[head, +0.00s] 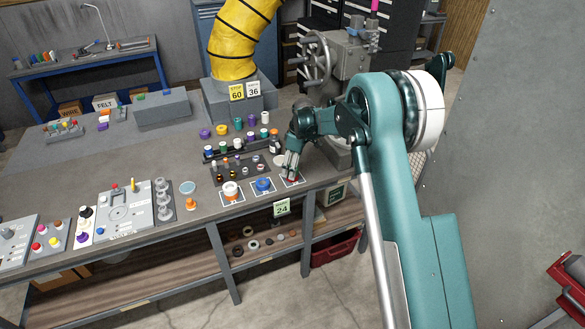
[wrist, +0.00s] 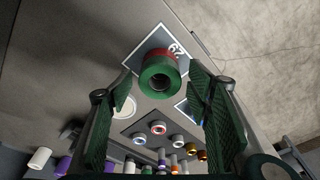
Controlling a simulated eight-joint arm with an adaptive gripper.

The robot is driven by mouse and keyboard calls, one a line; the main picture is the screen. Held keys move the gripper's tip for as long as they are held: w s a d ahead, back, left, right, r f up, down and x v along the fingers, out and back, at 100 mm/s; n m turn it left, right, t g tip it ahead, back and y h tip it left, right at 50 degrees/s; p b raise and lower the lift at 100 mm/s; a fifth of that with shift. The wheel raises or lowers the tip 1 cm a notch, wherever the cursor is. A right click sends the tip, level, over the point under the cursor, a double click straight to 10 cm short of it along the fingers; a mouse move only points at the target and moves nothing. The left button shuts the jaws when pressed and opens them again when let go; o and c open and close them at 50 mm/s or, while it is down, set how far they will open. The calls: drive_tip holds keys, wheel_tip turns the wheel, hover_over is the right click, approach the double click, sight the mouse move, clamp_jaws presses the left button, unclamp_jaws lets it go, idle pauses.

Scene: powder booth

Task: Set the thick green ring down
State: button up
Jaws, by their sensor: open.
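The thick green ring (wrist: 160,68) shows in the wrist view, seen from above with its dark hole facing me. It sits on top of a red ring or cylinder (wrist: 169,54), which stands on a dark, white-edged square pad (wrist: 143,54) with a printed number. My gripper (wrist: 161,92) is open, with one green-padded finger on each side of the green ring and a visible gap to both. In the head view my gripper (head: 291,174) is low over the rightmost pad at the bench's front edge. There a bit of red shows, and the green ring is hidden or too small to tell.
Left of my gripper, a blue ring (head: 263,184) and a white and orange stack (head: 231,190) stand on neighbouring pads. Behind are a dark tray (head: 238,170) of small rings and a rack of coloured pieces (head: 237,146). A grey machine with a handwheel (head: 340,75) stands behind.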

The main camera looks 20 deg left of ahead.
drive_tip(key=shift+r, duration=0.2)
drive_tip(key=shift+r+p, duration=0.45)
drive_tip(key=shift+p, duration=0.1)
wheel_tip(320, 180, up, 12)
drive_tip(key=d, duration=0.1)
drive_tip(key=shift+d+f+b, duration=0.25)
drive_tip(key=shift+d+b, duration=0.15)
drive_tip(key=shift+b, duration=0.05)
drive_tip(key=shift+d+r, duration=0.1)
idle(0.3)
